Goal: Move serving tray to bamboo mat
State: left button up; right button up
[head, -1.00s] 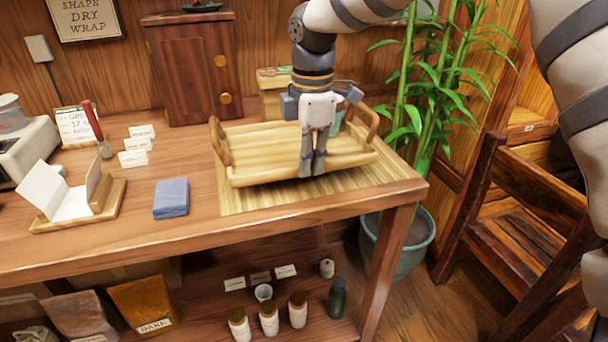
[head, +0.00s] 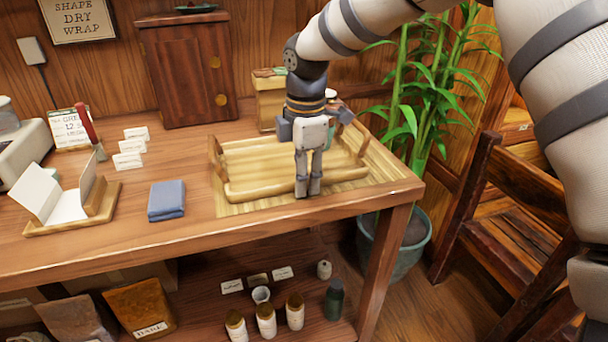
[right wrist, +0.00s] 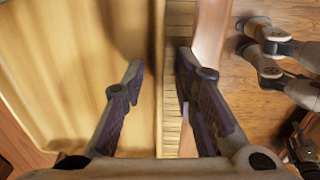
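The wooden serving tray (head: 250,160), pale with raised end handles, rests on the bamboo mat (head: 388,178) at the right end of the table. It looks level, and bare mat shows in front of it and to its right. My right gripper (head: 308,188) points down at the tray's front rim. In the right wrist view the gripper (right wrist: 160,85) is open, one finger on each side of the tray's rim (right wrist: 158,40), with gaps beside it. A strip of mat (right wrist: 172,125) shows there. The gripper hides part of the tray. My left gripper is not in view.
A blue folded cloth (head: 167,200) lies left of the mat. A box (head: 270,100) and a dark wooden cabinet (head: 187,70) stand behind the tray. A potted bamboo (head: 425,130) and a wooden chair (head: 500,220) are right of the table.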

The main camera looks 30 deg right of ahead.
notch_tip(320, 180, up, 12)
jog(key=shift+s, duration=0.3)
jog(key=shift+r, duration=0.1)
